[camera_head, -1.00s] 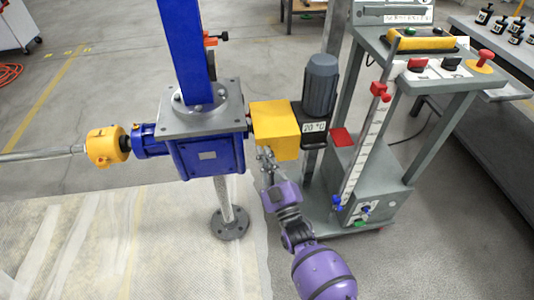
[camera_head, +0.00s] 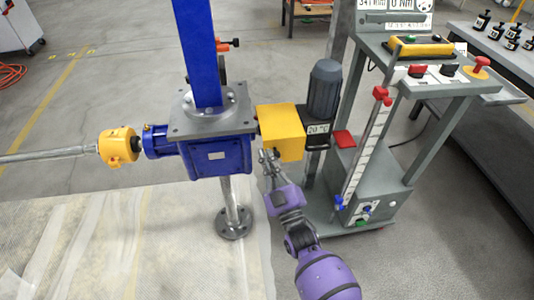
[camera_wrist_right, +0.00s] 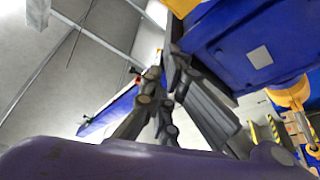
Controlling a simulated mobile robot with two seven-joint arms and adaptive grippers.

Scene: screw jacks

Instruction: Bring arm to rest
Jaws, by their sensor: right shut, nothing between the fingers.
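My right arm is purple and comes in from the bottom of the head view. My right gripper (camera_head: 268,157) is shut and empty, just below the yellow box (camera_head: 280,131) and to the right of the blue screw jack gearbox (camera_head: 218,156). I cannot tell whether it touches the box. In the right wrist view the gripper's dark fingers (camera_wrist_right: 163,75) are close together, with the blue gearbox (camera_wrist_right: 250,45) to the right. My left gripper is not in view.
A grey motor (camera_head: 324,90) stands beside the yellow box. A control stand (camera_head: 430,75) with buttons and levers is at the right. A yellow coupling (camera_head: 118,147) and shaft (camera_head: 50,154) extend left. A pale mat (camera_head: 100,240) covers the floor at lower left.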

